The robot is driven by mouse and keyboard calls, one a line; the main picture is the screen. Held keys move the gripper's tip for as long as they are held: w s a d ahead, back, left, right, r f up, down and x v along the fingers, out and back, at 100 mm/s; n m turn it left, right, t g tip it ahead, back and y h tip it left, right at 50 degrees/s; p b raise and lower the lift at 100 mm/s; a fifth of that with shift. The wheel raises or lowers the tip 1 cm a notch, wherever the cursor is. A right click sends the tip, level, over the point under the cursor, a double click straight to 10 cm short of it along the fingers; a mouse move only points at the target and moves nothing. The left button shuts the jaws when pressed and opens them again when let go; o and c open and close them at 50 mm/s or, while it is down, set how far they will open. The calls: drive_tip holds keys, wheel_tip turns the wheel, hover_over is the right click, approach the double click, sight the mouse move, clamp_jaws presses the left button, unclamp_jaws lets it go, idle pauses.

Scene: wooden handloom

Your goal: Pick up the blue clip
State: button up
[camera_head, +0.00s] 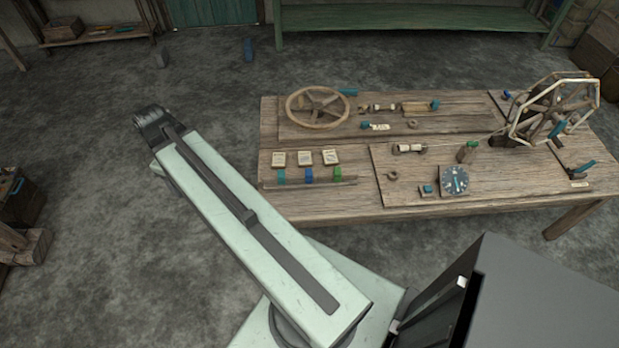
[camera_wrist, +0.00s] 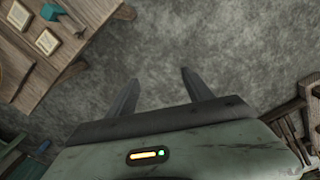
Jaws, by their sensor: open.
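A small blue clip (camera_head: 308,174) sits on the wooden table's front left part, in a row between a teal clip (camera_head: 281,176) and a green clip (camera_head: 337,173). A pale card lies behind each clip. My gripper (camera_head: 152,117) is over the floor to the left of the table, well apart from the clips. In the wrist view its two fingers (camera_wrist: 160,85) are spread with only grey floor between them. A teal piece (camera_wrist: 53,12) shows at that view's top left beside two cards; I cannot tell whether the blue clip shows there.
The wooden table (camera_head: 450,203) also bears a spoked wheel (camera_head: 318,125), a round blue dial (camera_head: 455,181) and a large reel (camera_head: 550,110) at the right. A green bench (camera_head: 410,18) stands at the back.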

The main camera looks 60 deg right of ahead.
drive_tip(key=s+d+f+n+b, duration=0.1)
drive_tip(key=s+d+f+b, duration=0.2)
drive_tip(key=d, duration=0.6)
drive_tip(key=s+d+f+n+b, duration=0.15)
drive_tip(key=s+d+f, duration=0.25)
drive_tip(key=d, duration=0.4)
drive_tip(key=n+b, duration=0.3)
drive_tip(key=b, duration=0.2)
hover_over(309, 172)
drive_tip(key=f, duration=0.5)
drive_tip(key=shift+a, duration=0.3)
wheel_tip(309, 172, down, 3)
drive_tip(key=b, duration=0.3)
drive_tip(key=shift+w+r, duration=0.1)
drive_tip(key=f+b, duration=0.5)
drive_tip(key=shift+d+f, duration=0.15)
drive_tip(key=shift+d, duration=0.25)
drive_tip(key=shift+r, duration=0.2)
clamp_jaws()
